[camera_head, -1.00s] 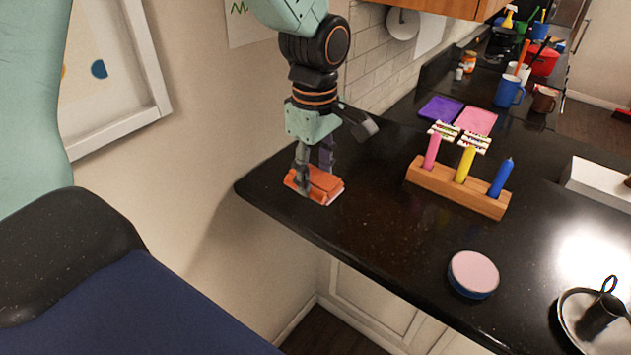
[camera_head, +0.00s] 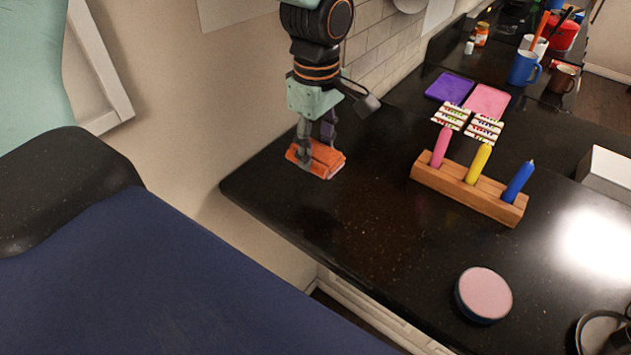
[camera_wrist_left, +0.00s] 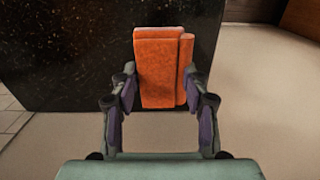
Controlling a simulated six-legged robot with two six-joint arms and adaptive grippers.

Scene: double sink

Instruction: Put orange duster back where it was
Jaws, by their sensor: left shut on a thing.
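The orange duster (camera_head: 325,162) is at the left end of the black counter, close to the wall. My left gripper (camera_head: 317,148) comes down on it from above and is shut on it. In the left wrist view, the duster (camera_wrist_left: 160,68) sits between the two fingers of my left gripper (camera_wrist_left: 160,100), with the dark counter behind it. I cannot tell whether the duster's underside touches the counter.
A wooden block (camera_head: 455,190) with pink, yellow and blue markers stands to the right. A round pink-topped pad (camera_head: 484,294) lies near the front edge. Purple (camera_head: 450,87) and pink (camera_head: 487,100) squares lie behind. The counter between duster and pad is clear.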

